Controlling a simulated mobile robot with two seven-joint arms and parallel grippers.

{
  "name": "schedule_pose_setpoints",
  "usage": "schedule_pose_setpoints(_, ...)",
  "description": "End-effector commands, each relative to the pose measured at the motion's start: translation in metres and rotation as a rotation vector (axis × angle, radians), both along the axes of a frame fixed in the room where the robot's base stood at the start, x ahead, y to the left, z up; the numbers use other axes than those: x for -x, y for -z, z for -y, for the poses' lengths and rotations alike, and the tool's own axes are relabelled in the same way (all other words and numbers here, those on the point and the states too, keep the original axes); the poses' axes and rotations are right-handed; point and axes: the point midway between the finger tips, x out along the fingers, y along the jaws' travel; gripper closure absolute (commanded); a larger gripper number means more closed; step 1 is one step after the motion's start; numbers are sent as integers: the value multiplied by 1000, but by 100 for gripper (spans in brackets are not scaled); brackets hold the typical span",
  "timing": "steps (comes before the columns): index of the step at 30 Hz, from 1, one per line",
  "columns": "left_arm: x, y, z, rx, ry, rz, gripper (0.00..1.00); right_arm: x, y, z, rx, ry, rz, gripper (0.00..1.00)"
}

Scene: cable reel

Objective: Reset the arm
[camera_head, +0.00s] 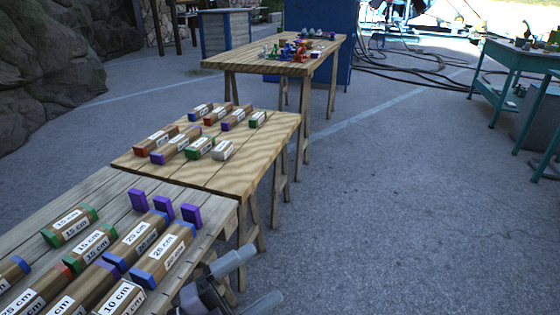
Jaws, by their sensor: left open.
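My left gripper (265,273) is low in the head view, just off the right edge of the near wooden table (110,190). Its two grey fingers are spread apart with nothing between them, and paving shows in the gap. It is close to the table's edge and its leg; I cannot tell whether it touches them. Most of my left arm is hidden or out of frame. My right gripper is not in view.
Labelled wooden blocks (167,258) with coloured ends crowd the near table. A middle table (265,150) holds more blocks, and a far table (230,62) holds small coloured items. A green workbench (520,55) stands at the right. Paving (400,210) between is clear.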

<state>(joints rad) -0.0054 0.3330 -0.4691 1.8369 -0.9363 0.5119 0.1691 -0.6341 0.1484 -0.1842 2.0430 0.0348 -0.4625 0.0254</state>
Motion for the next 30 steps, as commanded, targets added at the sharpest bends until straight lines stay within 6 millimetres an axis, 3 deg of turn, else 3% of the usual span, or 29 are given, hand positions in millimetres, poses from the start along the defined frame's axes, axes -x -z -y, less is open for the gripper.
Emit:
schedule_pose_setpoints(4,-10,34,-53,239,-302,-349,2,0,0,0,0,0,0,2)
schedule_pose_setpoints(8,2,87,-98,381,-535,-678,2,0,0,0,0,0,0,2)
schedule_pose_setpoints(12,39,147,-130,473,-720,-1014,2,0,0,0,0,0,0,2)
schedule_pose_setpoints(17,101,203,-146,535,-861,-1374,2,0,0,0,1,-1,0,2)
schedule_pose_setpoints(18,112,205,-147,543,-879,-1433,2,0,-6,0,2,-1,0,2)
schedule_pose_setpoints(19,107,189,-148,541,-874,-1412,2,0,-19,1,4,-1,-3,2)
schedule_pose_setpoints(30,111,120,-155,527,-890,-1383,2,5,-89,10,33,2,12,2)
